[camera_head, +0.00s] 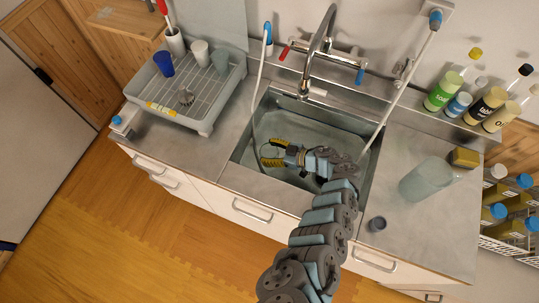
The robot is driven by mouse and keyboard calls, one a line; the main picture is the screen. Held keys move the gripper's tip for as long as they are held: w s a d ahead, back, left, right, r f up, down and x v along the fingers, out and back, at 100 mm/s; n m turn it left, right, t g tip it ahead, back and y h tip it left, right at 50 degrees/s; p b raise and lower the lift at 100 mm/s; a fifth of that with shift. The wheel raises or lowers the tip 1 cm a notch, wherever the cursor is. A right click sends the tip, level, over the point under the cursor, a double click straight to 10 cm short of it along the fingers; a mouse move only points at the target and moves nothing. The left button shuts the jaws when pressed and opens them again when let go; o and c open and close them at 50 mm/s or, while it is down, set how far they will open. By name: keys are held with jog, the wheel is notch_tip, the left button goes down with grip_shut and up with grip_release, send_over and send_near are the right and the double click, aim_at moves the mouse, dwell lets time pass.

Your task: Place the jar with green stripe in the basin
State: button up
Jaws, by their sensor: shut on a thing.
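My gripper (267,152), with black and yellow fingers, reaches from the right over the left part of the steel basin (330,112). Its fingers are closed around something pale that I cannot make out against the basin. I cannot tell whether it touches the basin floor. No green stripe can be made out there. A large pale, translucent jar (427,178) stands on the counter right of the basin, with no stripe that I can make out. A bottle with a green label (440,93) stands on the back ledge at the right.
A chrome faucet (316,45) rises behind the basin, with hoses at both sides. A grey dish rack (150,104) with cups stands at the left. A yellowish sponge (464,157) lies by the large jar.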

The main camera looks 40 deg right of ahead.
jog(key=shift+f+b, duration=0.45)
jog(key=shift+f, duration=0.7)
jog(key=shift+f, duration=0.2)
jog(key=o, duration=1.3)
jog(key=shift+r, duration=0.1)
jog(key=shift+c, duration=0.2)
jog(key=shift+r, duration=0.15)
jog(key=p+v, duration=0.1)
jog(key=v, duration=1.1)
